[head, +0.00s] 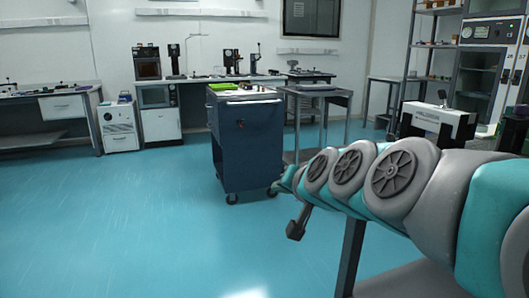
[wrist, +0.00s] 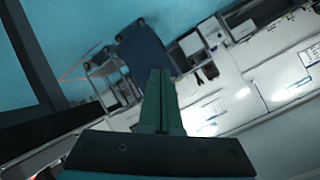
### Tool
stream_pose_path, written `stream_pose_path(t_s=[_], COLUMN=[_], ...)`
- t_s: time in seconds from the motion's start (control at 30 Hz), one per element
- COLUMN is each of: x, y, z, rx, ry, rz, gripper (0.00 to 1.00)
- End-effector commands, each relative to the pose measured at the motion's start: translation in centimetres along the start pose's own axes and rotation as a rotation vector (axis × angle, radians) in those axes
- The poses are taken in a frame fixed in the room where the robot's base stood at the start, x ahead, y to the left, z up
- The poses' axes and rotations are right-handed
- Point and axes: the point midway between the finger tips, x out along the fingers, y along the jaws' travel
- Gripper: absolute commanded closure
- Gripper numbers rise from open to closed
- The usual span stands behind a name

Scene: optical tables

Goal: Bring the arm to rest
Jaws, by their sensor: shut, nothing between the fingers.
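My arm, grey and teal, reaches in from the right edge of the head view, stretched toward the middle of the room. My gripper (head: 297,228) shows small and dark at the arm's far end, hanging over the floor. In the wrist view my gripper (wrist: 160,75) has its two greenish fingers together, with nothing between them. The wrist view is strongly tilted, with the cabinets and wall turned on their side.
A dark blue wheeled cart (head: 248,145) stands mid-room beyond my gripper. A grey table (head: 318,93) stands behind it. A bench (head: 50,108) lines the left wall. A white instrument (head: 438,120) lies behind my arm. The blue floor (head: 130,220) at front left is clear.

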Motion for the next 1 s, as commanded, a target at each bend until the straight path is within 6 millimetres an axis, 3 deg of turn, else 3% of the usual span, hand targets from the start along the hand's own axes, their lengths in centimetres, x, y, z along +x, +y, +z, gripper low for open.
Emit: stream_pose_path(t_s=[0.03,0.2,0.4,0.5,0.7,0.8,1.0], x=[-0.5,-3.4,-9.9,-13.9,-19.7,-20.8,-21.0], y=[1.4,7.3,14.7,17.8,21.4,22.1,22.1], z=[2.8,12.7,22.2,25.6,29.5,30.0,30.1], rx=[-0.037,-0.145,-0.218,-0.233,-0.238,-0.238,-0.238], ry=[-0.078,-0.374,-0.705,-0.852,-1.044,-1.077,-1.081], rz=[0.034,0.171,0.351,0.439,0.555,0.578,0.58], gripper=[1.0,1.0,1.0,1.0,1.0,1.0,1.0])
